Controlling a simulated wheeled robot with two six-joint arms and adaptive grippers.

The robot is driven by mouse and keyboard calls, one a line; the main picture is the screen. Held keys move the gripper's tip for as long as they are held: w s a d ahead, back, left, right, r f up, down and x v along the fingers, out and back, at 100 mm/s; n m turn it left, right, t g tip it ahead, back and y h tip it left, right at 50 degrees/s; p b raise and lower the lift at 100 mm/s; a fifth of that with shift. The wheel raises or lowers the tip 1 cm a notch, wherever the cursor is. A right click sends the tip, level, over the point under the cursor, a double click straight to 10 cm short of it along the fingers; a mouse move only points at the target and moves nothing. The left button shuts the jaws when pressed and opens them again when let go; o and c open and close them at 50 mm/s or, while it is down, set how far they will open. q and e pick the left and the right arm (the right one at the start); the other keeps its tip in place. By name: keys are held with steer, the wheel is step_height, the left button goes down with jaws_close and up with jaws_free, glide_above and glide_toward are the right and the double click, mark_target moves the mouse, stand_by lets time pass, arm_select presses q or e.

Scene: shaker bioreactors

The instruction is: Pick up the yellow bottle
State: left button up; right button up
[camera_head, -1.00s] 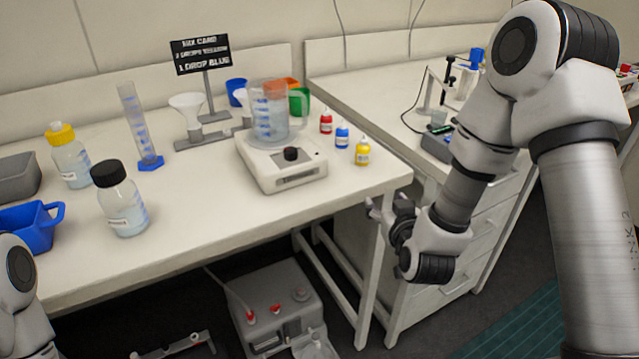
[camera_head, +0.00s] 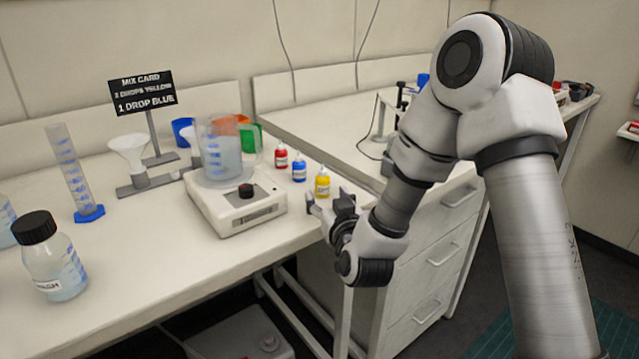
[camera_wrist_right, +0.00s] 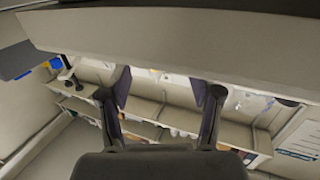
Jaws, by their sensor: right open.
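The small yellow dropper bottle (camera_head: 322,184) stands upright near the right front corner of the bench, at the end of a row with a blue bottle (camera_head: 299,169) and a red bottle (camera_head: 281,156). My right gripper (camera_head: 322,206) is open and empty at the bench's front edge, just below the yellow bottle in the head view. I cannot tell whether it touches the bench. In the right wrist view its two fingers (camera_wrist_right: 160,92) are spread apart with nothing between them, and the yellow bottle is not visible there. My left gripper is out of view.
A scale (camera_head: 238,199) carrying a clear beaker (camera_head: 218,158) stands left of the bottles. A black-capped bottle (camera_head: 50,258), blue-based cylinder (camera_head: 75,180), funnel stand (camera_head: 143,182) and sign (camera_head: 143,92) stand further left. A drawer cabinet (camera_head: 425,245) is at the right.

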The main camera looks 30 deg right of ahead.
mark_target(325, 187)
steer(key=x, duration=0.6)
steer(key=shift+w+d, duration=0.1)
steer(key=shift+d, duration=0.2)
steer(key=shift+r, duration=0.1)
steer(key=c, duration=1.1)
steer(key=shift+p, duration=0.3)
